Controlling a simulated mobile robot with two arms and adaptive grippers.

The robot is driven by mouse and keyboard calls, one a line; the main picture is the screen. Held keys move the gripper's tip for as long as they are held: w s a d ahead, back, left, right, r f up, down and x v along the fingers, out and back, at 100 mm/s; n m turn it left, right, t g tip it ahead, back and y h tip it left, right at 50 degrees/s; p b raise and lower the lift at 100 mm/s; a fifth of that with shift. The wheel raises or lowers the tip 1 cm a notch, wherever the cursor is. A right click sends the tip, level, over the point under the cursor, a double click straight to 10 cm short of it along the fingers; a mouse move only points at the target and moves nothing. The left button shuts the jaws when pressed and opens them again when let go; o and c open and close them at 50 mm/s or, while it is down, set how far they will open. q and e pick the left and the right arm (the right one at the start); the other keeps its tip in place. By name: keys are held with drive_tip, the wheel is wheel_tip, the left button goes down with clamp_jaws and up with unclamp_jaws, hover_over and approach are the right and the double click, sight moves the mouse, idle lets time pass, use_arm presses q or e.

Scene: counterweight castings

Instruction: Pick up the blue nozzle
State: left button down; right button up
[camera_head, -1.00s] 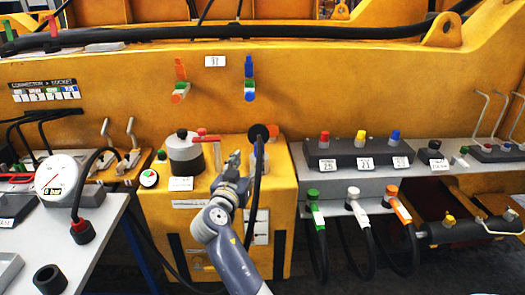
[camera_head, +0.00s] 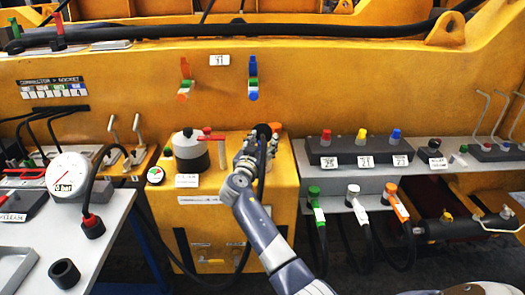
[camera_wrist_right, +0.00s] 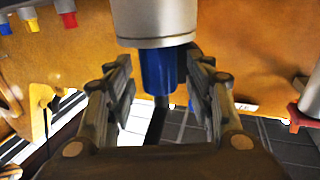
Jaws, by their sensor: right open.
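The blue nozzle (camera_wrist_right: 160,72) shows in the right wrist view as a blue collar below a large pale grey cylinder (camera_wrist_right: 155,20), with a dark hose under it. My right gripper (camera_wrist_right: 161,66) is open, with one finger on each side of the blue collar and visible gaps between. In the head view my right gripper (camera_head: 254,143) is at the top of the yellow box, beside a black hose with a round dark end (camera_head: 263,131). The blue collar cannot be made out there. My left gripper is not in view.
A grey canister with a red handle (camera_head: 190,152) stands left of my gripper on the yellow box (camera_head: 215,235). A grey shelf (camera_head: 350,190) with green, white and orange hose connectors is at right. A pressure gauge (camera_head: 68,177) stands on the left table.

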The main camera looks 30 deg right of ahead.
clamp_jaws()
drive_tip(key=shift+r, duration=0.1)
